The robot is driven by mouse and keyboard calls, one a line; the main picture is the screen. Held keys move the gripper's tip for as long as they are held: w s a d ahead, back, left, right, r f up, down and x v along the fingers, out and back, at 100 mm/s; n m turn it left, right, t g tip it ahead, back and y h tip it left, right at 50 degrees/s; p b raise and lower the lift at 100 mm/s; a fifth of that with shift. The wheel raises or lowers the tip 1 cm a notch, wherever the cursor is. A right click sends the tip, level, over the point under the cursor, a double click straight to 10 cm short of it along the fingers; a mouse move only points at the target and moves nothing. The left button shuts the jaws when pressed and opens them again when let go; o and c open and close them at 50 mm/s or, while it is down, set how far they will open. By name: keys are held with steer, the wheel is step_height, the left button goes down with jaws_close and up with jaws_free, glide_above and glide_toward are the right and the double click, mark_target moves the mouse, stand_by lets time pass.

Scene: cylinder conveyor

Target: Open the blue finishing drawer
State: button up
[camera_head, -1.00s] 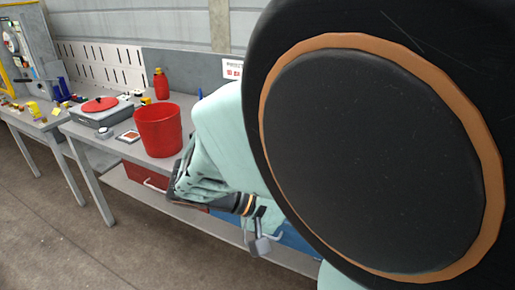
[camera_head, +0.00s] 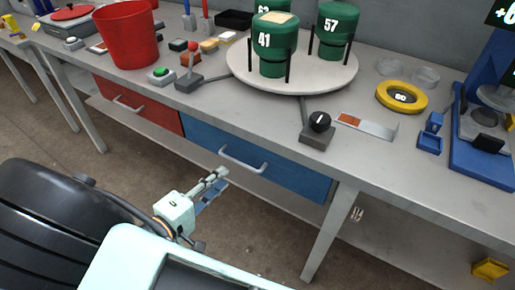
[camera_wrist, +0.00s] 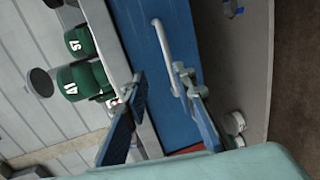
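The blue drawer (camera_head: 290,174) is under the workbench, its front about flush with the red drawer beside it. Its pale bar handle (camera_head: 243,162) runs along the front. The blue front (camera_wrist: 180,20) and handle (camera_wrist: 163,40) also show in the wrist view. My gripper (camera_head: 220,182) is in front of and below the handle in the head view. In the wrist view my gripper (camera_wrist: 160,78) has its two fingers spread apart, with nothing between them. The near end of the handle is close to the fingertips; I cannot tell whether they touch.
A red drawer (camera_head: 138,105) is left of the blue one. The bench top (camera_head: 230,112) above holds a red bucket (camera_head: 126,38), a round white turntable (camera_head: 335,76) with green cylinders, and a black knob box (camera_head: 318,130). A bench leg (camera_head: 330,235) stands right of the drawer.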

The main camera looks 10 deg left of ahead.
mark_target(239, 164)
steer(key=x, duration=0.3)
steer(key=b+x, duration=0.1)
steer(key=x, duration=0.3)
steer(key=f+x, duration=0.1)
steer(key=x, duration=0.2)
steer(key=shift+w+a+f, duration=0.15)
steer(key=shift+w+a, duration=0.1)
steer(key=shift+w, duration=0.1)
jaws_close()
